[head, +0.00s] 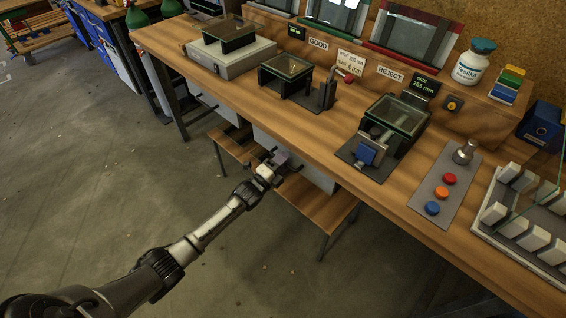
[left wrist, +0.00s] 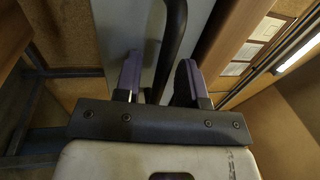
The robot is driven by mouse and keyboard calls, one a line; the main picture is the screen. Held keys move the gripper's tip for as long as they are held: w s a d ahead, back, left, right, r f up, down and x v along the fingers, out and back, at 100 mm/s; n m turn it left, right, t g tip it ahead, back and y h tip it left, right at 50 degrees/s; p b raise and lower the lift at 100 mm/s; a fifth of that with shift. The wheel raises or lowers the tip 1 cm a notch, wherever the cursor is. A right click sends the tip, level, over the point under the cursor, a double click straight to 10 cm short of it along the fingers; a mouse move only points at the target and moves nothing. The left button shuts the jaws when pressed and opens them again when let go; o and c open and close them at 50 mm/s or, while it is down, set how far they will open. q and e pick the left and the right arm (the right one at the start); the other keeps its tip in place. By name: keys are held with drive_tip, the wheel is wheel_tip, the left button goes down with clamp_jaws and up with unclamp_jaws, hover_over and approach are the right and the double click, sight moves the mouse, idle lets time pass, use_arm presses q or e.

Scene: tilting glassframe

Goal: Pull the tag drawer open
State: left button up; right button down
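The drawer's grey front (head: 312,172) shows under the front edge of the workbench in the head view, partly hidden by my left gripper. In the left wrist view the grey drawer front (left wrist: 112,22) fills the upper middle, with a dark bar handle (left wrist: 172,38) standing out from it. My left gripper (head: 280,158) is at the drawer front. Its two purple fingers, also in the left wrist view (left wrist: 160,80), are apart, one on each side of the handle, with visible gaps to it. My right gripper is not in view.
A wooden bench (head: 325,208) stands low under the workbench (head: 330,130). Glass-topped fixtures (head: 287,68), a button panel (head: 445,188) and a white rack (head: 520,225) stand on top. White labels (left wrist: 250,50) show at right in the left wrist view. The floor at left is clear.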

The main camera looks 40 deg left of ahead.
use_arm(q)
clamp_jaws()
idle(0.4)
